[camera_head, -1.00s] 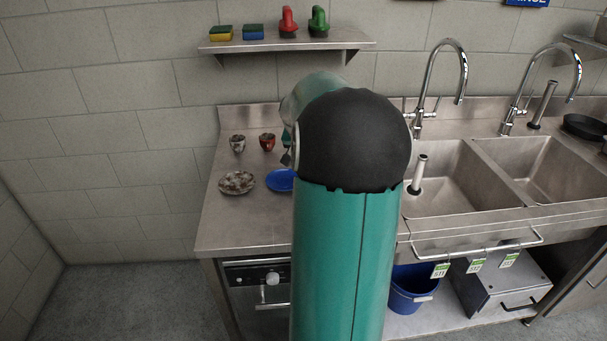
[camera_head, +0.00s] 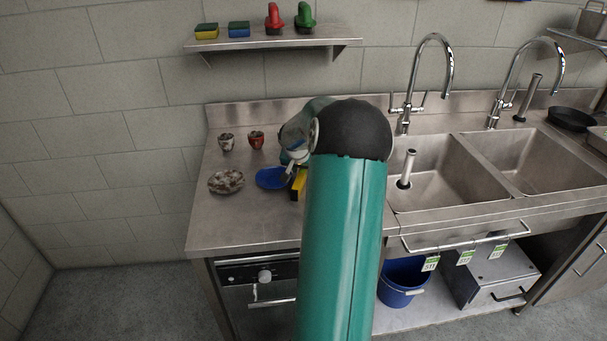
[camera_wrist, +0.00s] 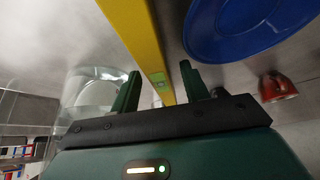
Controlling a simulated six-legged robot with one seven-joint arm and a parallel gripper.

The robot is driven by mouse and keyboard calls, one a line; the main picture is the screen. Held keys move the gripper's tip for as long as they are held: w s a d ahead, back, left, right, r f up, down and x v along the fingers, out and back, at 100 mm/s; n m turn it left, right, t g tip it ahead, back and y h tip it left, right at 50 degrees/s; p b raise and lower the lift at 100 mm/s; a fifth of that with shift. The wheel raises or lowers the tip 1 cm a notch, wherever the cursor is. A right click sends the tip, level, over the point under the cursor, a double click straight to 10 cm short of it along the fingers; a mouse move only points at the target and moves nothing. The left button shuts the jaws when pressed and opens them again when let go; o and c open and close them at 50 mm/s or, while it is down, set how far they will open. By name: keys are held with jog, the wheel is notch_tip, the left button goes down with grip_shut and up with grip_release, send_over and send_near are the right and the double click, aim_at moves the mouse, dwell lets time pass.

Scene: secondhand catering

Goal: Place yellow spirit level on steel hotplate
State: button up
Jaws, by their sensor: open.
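The yellow spirit level (camera_head: 299,184) shows as a small yellow piece beside the blue plate on the steel counter, mostly hidden by my arm. In the wrist view the yellow spirit level (camera_wrist: 138,30) runs as a long bar from the top edge down toward the space between my fingers. My gripper (camera_wrist: 160,88) is open, with one green finger on each side of the bar's near end. I cannot tell whether either finger touches it. I cannot make out a steel hotplate in these frames.
A blue plate (camera_head: 270,178), a speckled plate (camera_head: 226,181), a grey cup (camera_head: 226,142) and a red cup (camera_head: 256,139) stand on the counter. A glass vessel (camera_wrist: 90,88) is close to my left finger. Sinks (camera_head: 440,175) lie right; the counter's front left is clear.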

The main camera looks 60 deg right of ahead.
jog(key=shift+w+d+f, duration=0.1)
jog(key=shift+d+f, duration=0.1)
jog(key=shift+f, duration=0.2)
grip_shut()
jog(key=shift+r, duration=0.1)
notch_tip(320, 180, up, 28)
dwell(0.3)
jog(key=shift+a, duration=0.1)
